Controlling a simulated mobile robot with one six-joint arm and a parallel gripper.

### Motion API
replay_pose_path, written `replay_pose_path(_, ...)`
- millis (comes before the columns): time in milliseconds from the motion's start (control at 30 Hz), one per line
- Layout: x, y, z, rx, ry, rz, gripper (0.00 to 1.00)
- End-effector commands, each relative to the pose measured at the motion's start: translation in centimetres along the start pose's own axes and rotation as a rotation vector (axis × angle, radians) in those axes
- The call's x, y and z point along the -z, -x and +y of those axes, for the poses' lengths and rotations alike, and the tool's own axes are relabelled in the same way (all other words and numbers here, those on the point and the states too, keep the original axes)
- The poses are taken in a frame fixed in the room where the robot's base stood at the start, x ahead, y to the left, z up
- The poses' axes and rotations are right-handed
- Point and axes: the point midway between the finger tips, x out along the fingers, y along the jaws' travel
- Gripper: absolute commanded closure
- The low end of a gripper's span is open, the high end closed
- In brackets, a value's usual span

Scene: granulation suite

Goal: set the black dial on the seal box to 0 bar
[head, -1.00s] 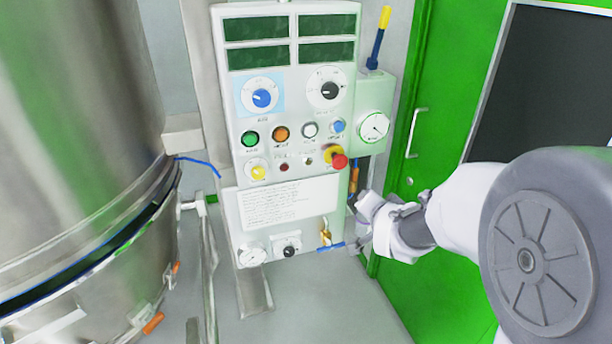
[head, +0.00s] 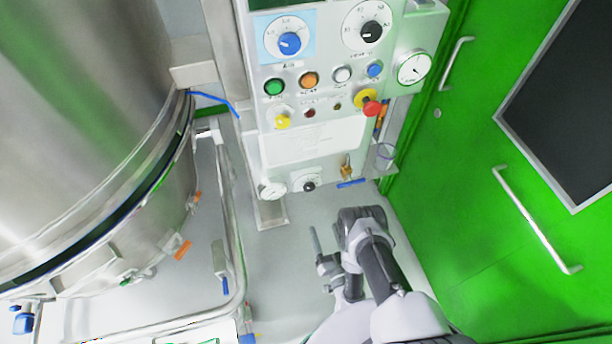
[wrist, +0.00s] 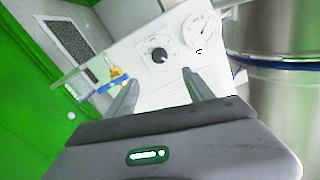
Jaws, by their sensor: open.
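The black dial (head: 308,186) is a small round knob on a white plate, low on the seal box (head: 333,179). In the wrist view the dial (wrist: 159,55) sits just beyond my fingertips, roughly centred between them. Its pointer and scale are too small to read. A white round gauge (head: 271,190) is beside it on the left; the gauge also shows in the wrist view (wrist: 198,28). My gripper (head: 315,232) is in front of and below the box in the head view. In the wrist view my gripper (wrist: 160,78) is open and empty, apart from the dial.
A brass valve with a blue handle (head: 351,183) is right of the dial. Above are a larger black dial (head: 370,32), a blue dial (head: 289,43) and a red stop button (head: 372,108). A steel vessel (head: 80,120) stands left, a green door (head: 480,200) right.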

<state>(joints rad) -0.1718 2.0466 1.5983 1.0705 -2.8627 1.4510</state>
Motion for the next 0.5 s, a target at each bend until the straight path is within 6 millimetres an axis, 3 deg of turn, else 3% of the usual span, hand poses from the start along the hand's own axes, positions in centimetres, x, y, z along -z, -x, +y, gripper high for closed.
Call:
replay_pose_path(167, -1.2, -2.6, 0.3, 0.001, 0.001, 0.005, 0.39)
replay_pose_path(500, -0.5, -12.6, 0.1, 0.001, 0.0, 0.007, 0.39)
